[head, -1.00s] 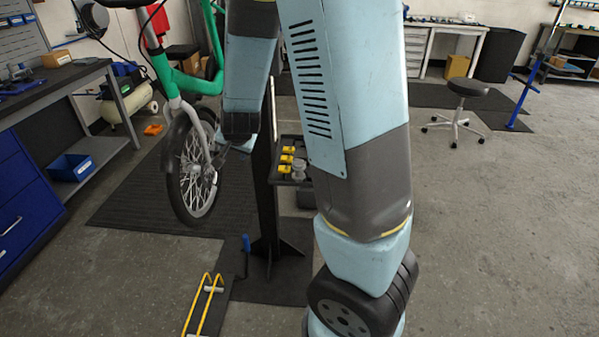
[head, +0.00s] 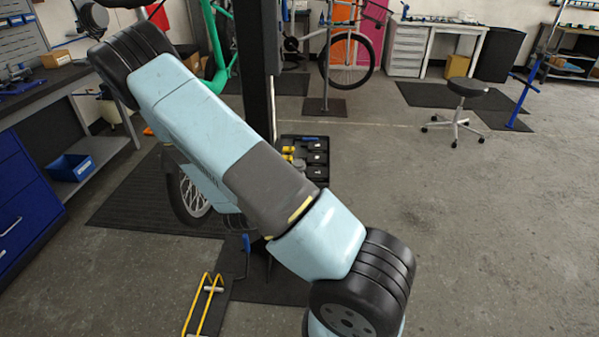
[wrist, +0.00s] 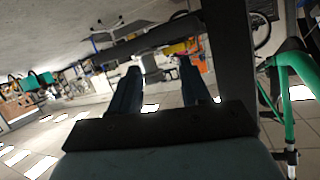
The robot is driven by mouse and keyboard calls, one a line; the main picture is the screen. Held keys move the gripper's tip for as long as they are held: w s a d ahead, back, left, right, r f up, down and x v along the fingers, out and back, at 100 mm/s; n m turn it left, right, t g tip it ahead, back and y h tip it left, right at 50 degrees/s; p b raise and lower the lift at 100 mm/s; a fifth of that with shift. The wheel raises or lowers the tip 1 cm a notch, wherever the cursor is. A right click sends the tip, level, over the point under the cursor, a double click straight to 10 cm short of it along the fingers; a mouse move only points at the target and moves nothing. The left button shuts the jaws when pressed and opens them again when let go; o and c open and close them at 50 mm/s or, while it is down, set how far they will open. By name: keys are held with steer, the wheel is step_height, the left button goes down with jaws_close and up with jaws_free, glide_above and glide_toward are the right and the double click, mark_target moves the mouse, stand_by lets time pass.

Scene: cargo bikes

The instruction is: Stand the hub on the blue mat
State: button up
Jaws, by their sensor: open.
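My gripper (wrist: 161,66) shows in the wrist view with its two dark fingers apart and nothing between them. In the head view my arm crosses the middle, and the gripper itself cannot be made out. A small grey part (head: 299,163) sits in a black tray (head: 318,172) beside the dark post, partly behind my arm. It may be the hub, but it is too small to tell. I cannot make out a blue mat in either view.
A dark post (head: 258,95) stands behind my arm, with a green bike (head: 221,45) at its left. A workbench (head: 60,90) is on the left, with a blue bin (head: 70,167) below it. A yellow stand (head: 203,305) is on the floor. The floor at right is open around a stool (head: 468,88).

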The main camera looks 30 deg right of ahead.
steer(key=w+d+t+h, duration=0.1)
steer(key=w+d, duration=0.1)
steer(key=d, duration=0.2)
steer(key=w+d+f+n+t+h, duration=0.1)
steer(key=w+d, duration=0.1)
steer(key=d, duration=0.2)
steer(key=w+d+t+h, duration=0.1)
steer(key=w+d, duration=0.1)
steer(key=d, duration=0.3)
steer(key=shift+d+f+n, duration=0.1)
steer(key=shift+f+n, duration=0.2)
steer(key=shift+n, duration=0.1)
jaws_close()
stand_by(0.6)
